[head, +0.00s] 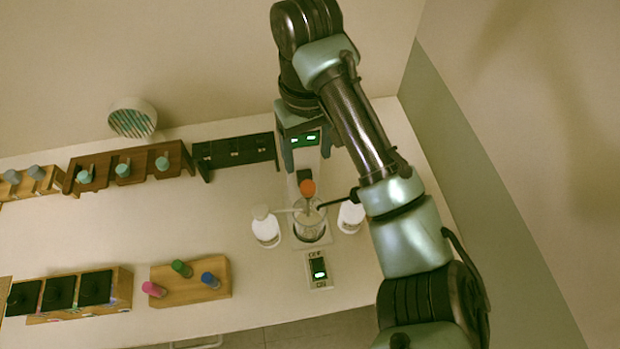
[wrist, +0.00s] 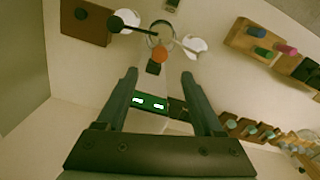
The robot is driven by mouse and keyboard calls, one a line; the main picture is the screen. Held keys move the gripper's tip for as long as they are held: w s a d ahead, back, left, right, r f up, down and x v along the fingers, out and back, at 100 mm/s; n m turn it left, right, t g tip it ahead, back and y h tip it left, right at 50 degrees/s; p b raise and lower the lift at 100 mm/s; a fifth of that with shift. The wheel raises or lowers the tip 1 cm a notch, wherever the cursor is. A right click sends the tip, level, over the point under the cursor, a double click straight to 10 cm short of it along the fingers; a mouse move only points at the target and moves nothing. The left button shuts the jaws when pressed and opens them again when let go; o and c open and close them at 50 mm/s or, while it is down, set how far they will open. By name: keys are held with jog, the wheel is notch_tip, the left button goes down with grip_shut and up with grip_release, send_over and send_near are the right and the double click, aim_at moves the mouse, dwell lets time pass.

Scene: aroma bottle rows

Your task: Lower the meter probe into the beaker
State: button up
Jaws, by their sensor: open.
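The meter probe, with an orange top (head: 308,187) and a thin stem, stands over the glass beaker (head: 310,228). The stem overlaps the beaker's mouth; I cannot tell how deep its tip is. In the wrist view the orange top (wrist: 159,54) shows just beyond my fingertips, by the beaker (wrist: 160,33). My gripper (head: 305,155) is open and empty, on the back side of the probe. Its two fingers (wrist: 159,76) point towards the probe, apart from it. A unit with two green readouts (wrist: 148,102) shows between the fingers.
White bottles (head: 265,228) (head: 350,216) flank the beaker closely, with a pale rod and a black rod (head: 338,201) reaching towards it. Racks (head: 128,170) line the back; a wooden block (head: 190,284) with coloured caps stands front left. The middle left is clear.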

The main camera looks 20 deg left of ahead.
aim_at(308, 185)
notch_tip(308, 185, down, 10)
jog(key=b, duration=0.3)
grip_shut()
dwell(0.4)
dwell(1.0)
